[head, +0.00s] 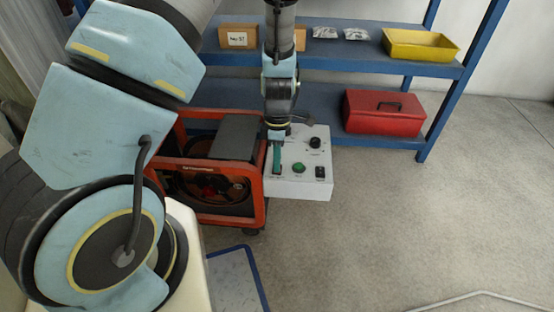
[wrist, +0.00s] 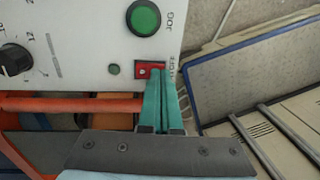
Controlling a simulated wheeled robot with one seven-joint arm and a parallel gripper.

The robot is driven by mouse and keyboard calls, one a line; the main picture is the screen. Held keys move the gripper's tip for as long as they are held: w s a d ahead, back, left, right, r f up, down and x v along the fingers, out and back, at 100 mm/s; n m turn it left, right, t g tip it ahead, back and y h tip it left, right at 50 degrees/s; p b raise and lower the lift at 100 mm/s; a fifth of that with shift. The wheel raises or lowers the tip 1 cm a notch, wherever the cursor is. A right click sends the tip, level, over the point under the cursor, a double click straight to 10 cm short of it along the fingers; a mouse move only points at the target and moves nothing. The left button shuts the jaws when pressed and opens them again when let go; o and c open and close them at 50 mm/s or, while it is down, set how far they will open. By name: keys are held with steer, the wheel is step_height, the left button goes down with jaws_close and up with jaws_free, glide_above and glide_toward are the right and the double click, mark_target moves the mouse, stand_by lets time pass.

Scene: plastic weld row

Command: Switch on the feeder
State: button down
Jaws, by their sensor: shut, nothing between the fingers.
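The feeder's white control box (head: 312,188) sits beside the orange-framed machine, its panel facing up. In the wrist view the panel (wrist: 85,30) shows a small red-framed switch (wrist: 143,71) near its edge, with a label partly hidden and hard to read. My gripper (wrist: 158,74) is shut and empty, its teal fingertips at the switch and covering part of it. I cannot tell whether they touch it or which way it is set. In the head view my gripper (head: 277,168) points down at the left part of the panel.
A green JOG button (wrist: 143,17), a small dark green lamp (wrist: 113,69) and a black knob (wrist: 14,60) are near the switch. The orange frame (head: 258,190) stands close on the left. A blue shelf (head: 330,92) with a red toolbox (head: 383,118) is behind. Floor at right is clear.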

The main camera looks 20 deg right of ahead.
steer(key=shift+s+f, duration=0.1)
steer(key=shift+f, duration=0.05)
steer(key=shift+p, duration=0.3)
steer(key=shift+w+d+r+p, duration=0.1)
steer(key=shift+w+d+p, duration=0.15)
steer(key=shift+w, duration=0.15)
steer(key=shift+w+d+r+p, duration=0.1)
steer(key=shift+w+p, duration=0.1)
steer(key=shift+w, duration=0.15)
steer(key=shift+w+r+p, duration=0.1)
steer(key=shift+r+p, duration=0.55)
step_height(320, 180, up, 13)
steer(key=w+p, duration=0.1)
steer(key=p, duration=0.3)
steer(key=shift+w+d+f+p, duration=0.2)
steer(key=shift+d+p, duration=0.15)
steer(key=shift+p, duration=0.05)
